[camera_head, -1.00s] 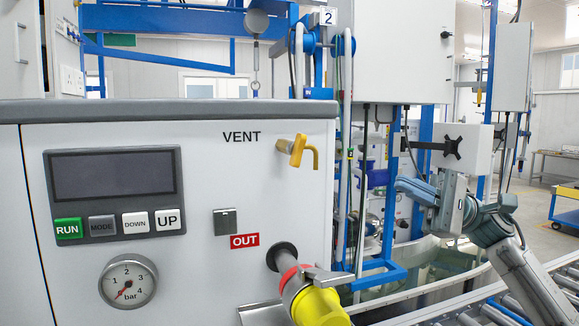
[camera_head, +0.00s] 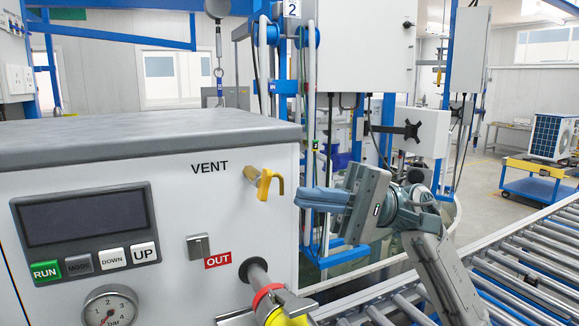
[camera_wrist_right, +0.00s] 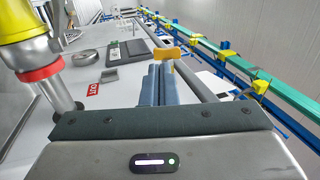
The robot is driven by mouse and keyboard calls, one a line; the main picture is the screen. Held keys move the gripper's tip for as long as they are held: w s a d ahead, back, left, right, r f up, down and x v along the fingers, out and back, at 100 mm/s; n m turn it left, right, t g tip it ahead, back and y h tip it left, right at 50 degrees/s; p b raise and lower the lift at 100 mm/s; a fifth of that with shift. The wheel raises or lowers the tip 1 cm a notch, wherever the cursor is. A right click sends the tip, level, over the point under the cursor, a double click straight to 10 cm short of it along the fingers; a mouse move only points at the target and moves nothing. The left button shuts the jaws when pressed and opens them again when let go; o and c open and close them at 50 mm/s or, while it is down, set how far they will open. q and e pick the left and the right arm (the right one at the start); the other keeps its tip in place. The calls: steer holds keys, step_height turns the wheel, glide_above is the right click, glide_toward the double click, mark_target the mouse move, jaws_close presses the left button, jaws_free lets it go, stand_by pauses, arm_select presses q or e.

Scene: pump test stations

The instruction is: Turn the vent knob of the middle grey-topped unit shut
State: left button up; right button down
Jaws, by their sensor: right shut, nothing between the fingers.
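The grey-topped unit (camera_head: 120,205) fills the left of the head view, its white front marked VENT. Its yellow vent knob (camera_head: 264,184) sticks out at the upper right of that face, with its handle hanging down. My right gripper (camera_head: 299,198) points left at the knob from the right, shut and empty, with a small gap visible in the head view. In the right wrist view the blue-grey fingers (camera_wrist_right: 159,80) lie together, and the yellow knob (camera_wrist_right: 167,53) shows just beyond their tips. My left gripper is not in view.
Below the knob, a pipe with a red ring and yellow fitting (camera_head: 275,300) juts out beside the red OUT label (camera_head: 218,261). A roller conveyor (camera_head: 510,265) runs at the right. A blue trolley (camera_head: 535,180) stands farther back.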

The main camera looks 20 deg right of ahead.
mark_target(266, 194)
steer(key=p+x, duration=0.2)
steer(key=x, duration=0.1)
steer(key=shift+r, duration=0.2)
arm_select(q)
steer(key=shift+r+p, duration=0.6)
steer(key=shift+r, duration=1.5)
arm_select(e)
steer(key=shift+a, duration=0.55)
steer(key=shift+f, duration=0.1)
